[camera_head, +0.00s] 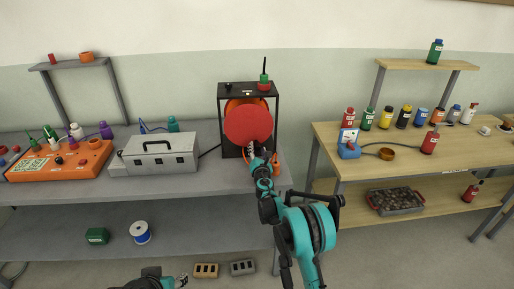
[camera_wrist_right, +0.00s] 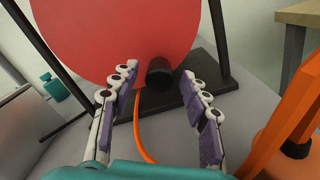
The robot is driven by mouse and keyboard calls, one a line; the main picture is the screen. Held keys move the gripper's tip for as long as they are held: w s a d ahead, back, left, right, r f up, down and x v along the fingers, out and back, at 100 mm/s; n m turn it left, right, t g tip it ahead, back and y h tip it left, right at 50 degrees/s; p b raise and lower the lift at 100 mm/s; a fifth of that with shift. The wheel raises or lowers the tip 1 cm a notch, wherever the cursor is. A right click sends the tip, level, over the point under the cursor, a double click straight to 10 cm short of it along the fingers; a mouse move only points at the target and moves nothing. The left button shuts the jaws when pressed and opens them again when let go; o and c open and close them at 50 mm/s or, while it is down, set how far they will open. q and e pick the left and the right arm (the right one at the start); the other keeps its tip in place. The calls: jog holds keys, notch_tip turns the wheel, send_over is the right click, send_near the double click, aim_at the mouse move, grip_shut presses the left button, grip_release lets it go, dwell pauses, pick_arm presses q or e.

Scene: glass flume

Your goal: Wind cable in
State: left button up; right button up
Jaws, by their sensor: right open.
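The cable reel has a round red disc (camera_head: 248,124) set in a black frame (camera_head: 277,105). In the right wrist view the red disc (camera_wrist_right: 120,35) fills the upper part, with a black knob (camera_wrist_right: 159,73) standing out low on its face. An orange cable (camera_wrist_right: 139,130) hangs below the disc. My right gripper (camera_head: 260,150) is in front of the reel's lower edge. In the wrist view it is open (camera_wrist_right: 157,82), with the knob between and beyond its fingertips; I see no contact. My left gripper (camera_head: 180,281) is low at the bottom edge, small and unclear.
A grey bench (camera_head: 220,176) bears the reel, a metal toolbox (camera_head: 161,152) and an orange case (camera_head: 62,160). A wooden bench (camera_head: 330,133) with bottles stands to the right, past a gap. An orange part (camera_wrist_right: 300,115) stands close on the right in the wrist view.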

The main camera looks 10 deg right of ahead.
jog(key=s, duration=0.9)
jog(key=shift+s, duration=0.2)
dwell(0.8)
